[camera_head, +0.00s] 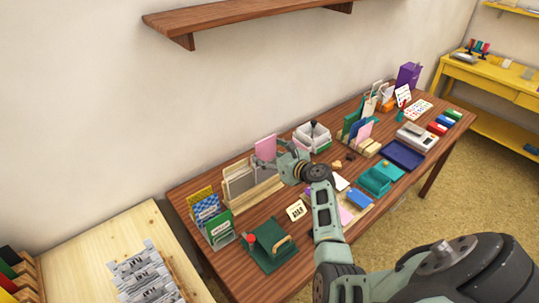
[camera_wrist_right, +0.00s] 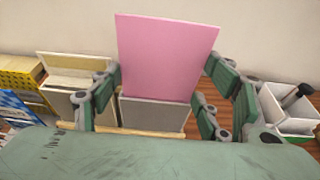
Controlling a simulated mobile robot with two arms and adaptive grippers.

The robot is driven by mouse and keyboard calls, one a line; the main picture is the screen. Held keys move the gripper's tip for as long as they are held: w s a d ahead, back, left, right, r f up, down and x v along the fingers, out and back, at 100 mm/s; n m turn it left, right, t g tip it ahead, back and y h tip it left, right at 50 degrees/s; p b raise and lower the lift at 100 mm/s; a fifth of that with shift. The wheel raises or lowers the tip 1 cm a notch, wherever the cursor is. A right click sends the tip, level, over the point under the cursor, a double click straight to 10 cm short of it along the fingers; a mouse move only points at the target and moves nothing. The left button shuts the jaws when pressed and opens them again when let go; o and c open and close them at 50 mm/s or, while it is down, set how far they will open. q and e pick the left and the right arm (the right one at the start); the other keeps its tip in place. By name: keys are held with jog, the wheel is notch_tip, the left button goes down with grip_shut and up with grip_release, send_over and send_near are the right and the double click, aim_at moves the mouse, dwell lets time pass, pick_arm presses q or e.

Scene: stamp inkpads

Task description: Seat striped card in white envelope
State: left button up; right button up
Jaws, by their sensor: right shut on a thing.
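A plain pink card (camera_head: 265,146) stands upright in my right gripper (camera_head: 271,161), above the wooden rack of pale envelopes (camera_head: 240,186). No stripes show on its visible face. In the right wrist view the pink card (camera_wrist_right: 166,55) is between the green-padded fingers, slightly tilted. Its lower edge is at the mouth of a greyish-white envelope (camera_wrist_right: 155,115); I cannot tell how far inside it is. A cream envelope (camera_wrist_right: 75,66) stands to the left. My left gripper is not in view.
A rack of blue, yellow and green cards (camera_head: 209,213) stands left of the envelopes. A white divided box (camera_head: 312,138) is to the right. A shelf (camera_head: 245,14) overhangs the wall.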

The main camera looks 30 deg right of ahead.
jog(key=shift+f+b, duration=0.3)
jog(key=shift+f, duration=0.15)
jog(key=o, duration=0.8)
jog(key=shift+s+r, duration=0.1)
jog(key=a+v, duration=0.1)
jog(key=v, duration=1)
jog(key=shift+s+d+r, duration=0.15)
jog(key=shift+s+d, duration=0.25)
jog(key=shift+d, duration=0.1)
